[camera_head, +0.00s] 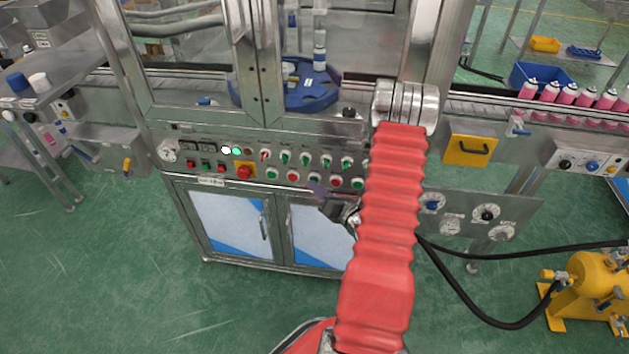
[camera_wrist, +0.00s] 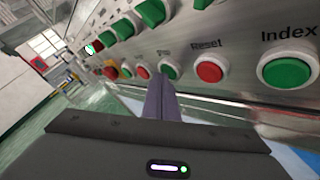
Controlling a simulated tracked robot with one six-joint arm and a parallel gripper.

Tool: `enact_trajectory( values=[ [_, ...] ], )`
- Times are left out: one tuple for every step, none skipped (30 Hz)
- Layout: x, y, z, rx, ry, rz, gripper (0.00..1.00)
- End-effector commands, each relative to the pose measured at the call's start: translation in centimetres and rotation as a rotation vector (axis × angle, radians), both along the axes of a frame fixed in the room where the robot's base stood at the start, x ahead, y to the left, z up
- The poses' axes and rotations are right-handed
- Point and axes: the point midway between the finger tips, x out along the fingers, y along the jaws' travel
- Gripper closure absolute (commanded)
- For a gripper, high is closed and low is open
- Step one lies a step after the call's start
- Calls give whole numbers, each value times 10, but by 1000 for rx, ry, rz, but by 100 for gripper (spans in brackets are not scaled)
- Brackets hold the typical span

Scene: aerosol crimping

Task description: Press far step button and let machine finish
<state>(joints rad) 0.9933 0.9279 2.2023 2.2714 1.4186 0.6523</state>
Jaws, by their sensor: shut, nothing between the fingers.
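The machine's button panel (camera_head: 255,160) runs along its front. In the wrist view a green button (camera_wrist: 170,67) sits just above and right of my fingertips, under a small blurred label that may read "Step". My gripper (camera_wrist: 160,80) is shut and empty, its dark fingers pointing at the panel's lower row. I cannot tell whether they touch that button. In the head view my gripper (camera_head: 316,187) is in front of the lower row, partly covering it. Right of the fingers are a red button (camera_wrist: 210,68) labelled "Reset" and a green button (camera_wrist: 288,68) labelled "Index".
A red mushroom button (camera_head: 244,172) sits on a yellow plate, with white and green lamps (camera_head: 232,150) above it. A blue rotary table (camera_head: 305,95) stands behind the machine's frame. Pink cans (camera_head: 568,94) line the right conveyor. A yellow pump (camera_head: 590,290) with black hoses stands at lower right.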

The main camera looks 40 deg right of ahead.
Motion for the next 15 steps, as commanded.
enact_trajectory(
  values=[
    [0,0,0,0,0,0,100],
    [0,0,0,0,0,0,100],
    [0,0,0,0,-1,-1,100],
    [0,0,0,0,-1,-1,100],
    [0,0,0,0,-1,-1,100],
    [0,0,0,0,-1,-1,100],
    [0,0,0,0,-1,-1,100],
    [-1,1,0,0,-1,-1,100],
    [-1,2,0,0,-1,-1,100],
    [-2,3,0,0,-1,-1,100],
    [-3,4,0,0,0,0,100],
    [-4,5,0,1,0,0,100],
    [-5,6,0,1,0,0,100],
    [-6,7,0,1,0,0,100],
    [-7,8,0,1,0,-1,100]
  ],
)
